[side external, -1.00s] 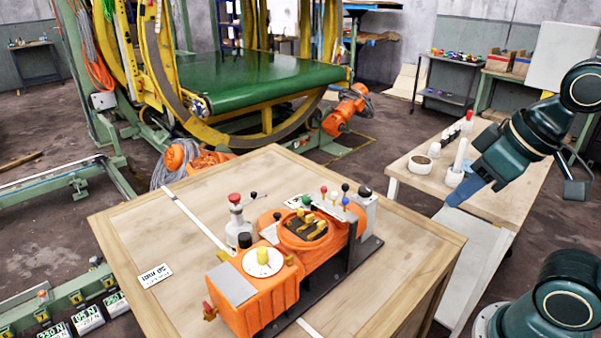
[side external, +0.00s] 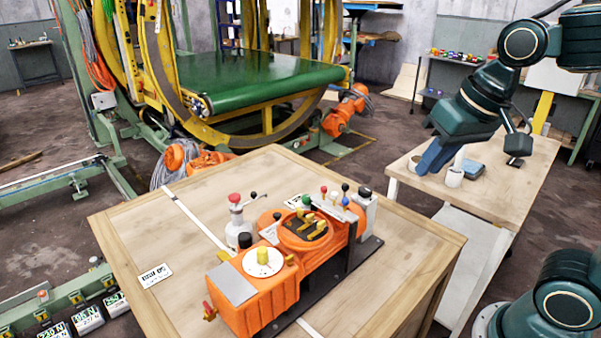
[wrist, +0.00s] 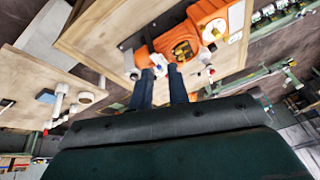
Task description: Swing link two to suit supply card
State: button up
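An orange housing (side external: 255,302) stands on the wooden table. Its round dark terminal board (side external: 306,228) carries several brass links; which is link two, I cannot tell. The board also shows in the wrist view (wrist: 183,50). A white card (side external: 155,275) lies at the table's left, and a smaller card (side external: 296,201) lies behind the housing; their lettering is too small to read surely. My gripper (side external: 423,172) is above the side bench, right of the housing and apart from it. In the wrist view its two blue fingers (wrist: 161,102) are parted, with nothing between them.
A lever stand with a red knob (side external: 235,198) and coloured knobs (side external: 334,196) rise around the board. The side bench (side external: 525,180) holds a blue block (side external: 473,169) and white parts. A green conveyor (side external: 260,82) stands behind. The table's front left is clear.

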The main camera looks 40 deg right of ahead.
jog(key=w+m+g, duration=0.1)
jog(key=w+m, duration=0.3)
jog(key=w, duration=0.3)
jog(key=m+g, duration=0.3)
jog(key=m, duration=0.7)
send_over(310, 215)
notch_tip(310, 215, down, 9)
jog(key=shift+f, duration=0.2)
notch_tip(310, 215, down, 14)
jog(key=shift+r, duration=0.25)
grip_shut()
